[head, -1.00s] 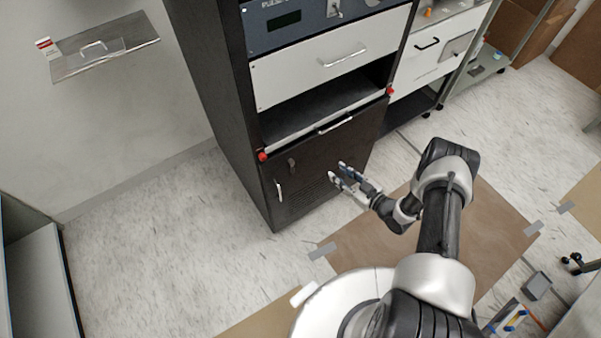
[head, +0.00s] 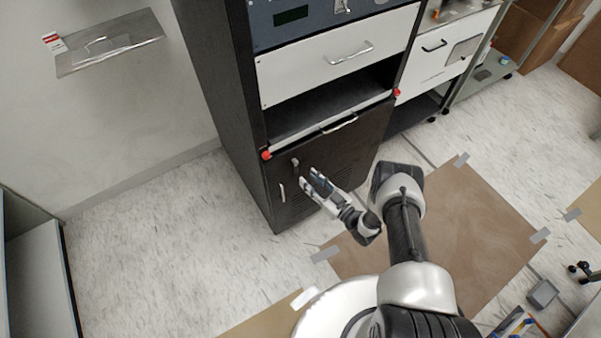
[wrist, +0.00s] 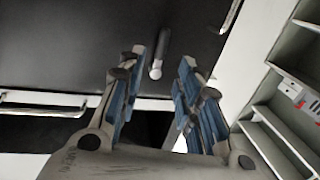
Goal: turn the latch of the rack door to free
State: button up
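The dark rack door (head: 325,165) is shut at the bottom of the tall black rack. Its small grey latch (head: 295,162) sits near the door's upper left, above a vertical silver handle (head: 282,192). My gripper (head: 309,178) is open, just right of and below the latch in the head view. In the wrist view the latch (wrist: 158,60) is a short bar with a rounded pale end, seen in the gap between the blue-padded fingers of my gripper (wrist: 163,58). The fingers look apart from it; I cannot tell how deep it lies between them.
An open bay (head: 325,100) and a white drawer (head: 335,62) are above. A metal wall shelf (head: 110,45) is at left. The floor left of the rack is clear.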

aim_at(297, 169)
jog(key=b+x, duration=0.1)
jog(key=x, duration=0.4)
jog(key=shift+w+a, duration=0.3)
jog(key=shift+c, duration=0.3)
grip_shut()
